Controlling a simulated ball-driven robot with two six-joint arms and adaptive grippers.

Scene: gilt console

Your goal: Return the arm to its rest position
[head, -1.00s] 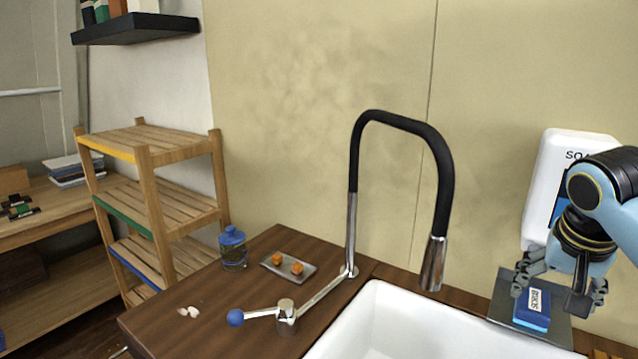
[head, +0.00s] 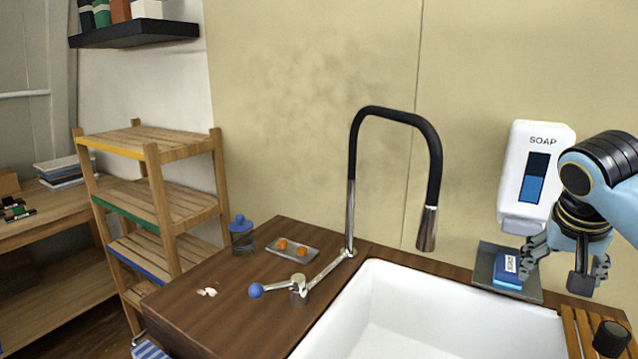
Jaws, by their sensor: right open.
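My right gripper (head: 569,262) comes in from the right edge in the head view, its fingers pointing down and spread apart, with nothing between them. It hangs to the right of a small blue box with a white label (head: 508,270), which lies on a grey metal tray (head: 526,296) behind the sink. The left finger is close to the box in the picture and partly overlaps its edge; I cannot tell whether they touch. My left gripper is not in view.
A white soap dispenser (head: 519,175) hangs on the wall beside my right arm. A black tap (head: 435,165) arches over the white sink (head: 405,325). A wooden rack (head: 590,338) with a dark knob stands front right. A blue-lidded jar (head: 242,236) and small tray (head: 292,249) stand left.

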